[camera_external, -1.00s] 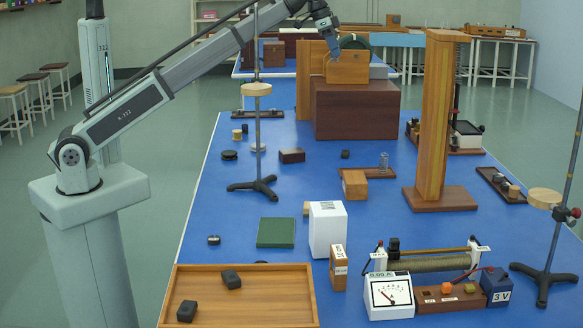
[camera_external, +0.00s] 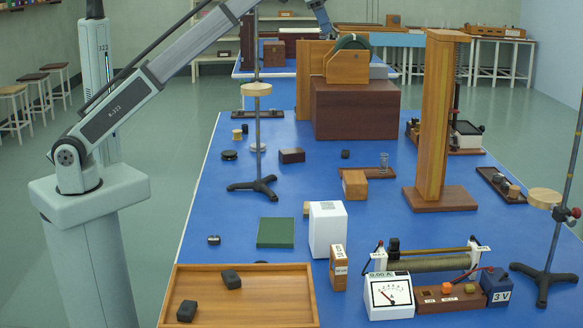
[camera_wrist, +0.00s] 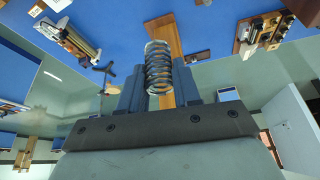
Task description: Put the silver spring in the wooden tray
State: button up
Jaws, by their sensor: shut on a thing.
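The silver spring (camera_wrist: 158,66) shows in the wrist view between the two dark fingers of my gripper (camera_wrist: 159,82), which is shut on it. Its coils stick out past the fingertips. In the external view my wrist is at the top edge, above and behind the wooden box on the large brown block. The fingertips and the spring cannot be made out there. The wooden tray (camera_external: 262,302) lies at the front left of the blue bench, far from my gripper. Two dark blocks lie in it, one at its left front and one near its middle.
A tall wooden pillar (camera_external: 437,120) stands right of centre. A thin stand with a round wooden top (camera_external: 257,90) stands at the left. A white box (camera_external: 327,229), a green block (camera_external: 276,232) and a meter (camera_external: 389,295) are near the tray.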

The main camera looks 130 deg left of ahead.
jog(key=w+d+f, duration=0.8)
jog(key=w+d, duration=0.5)
jog(key=d, duration=0.1)
jog(key=w+d+f, duration=0.8)
jog(key=w+d, duration=0.5)
jog(key=w+d+f, duration=0.3)
jog(key=d+f, duration=0.2)
jog(key=d, duration=0.7)
jog(key=w+d+f+m, duration=0.1)
jog(key=w+d+f, duration=0.35)
jog(key=d, duration=0.85)
jog(key=w+d+f, duration=0.1)
jog(key=d+f, duration=0.6)
jog(key=d, duration=0.5)
jog(key=shift+f, duration=4.6)
jog(key=shift+s+f, duration=0.1)
jog(key=o, duration=1)
jog(key=shift+o, duration=0.2)
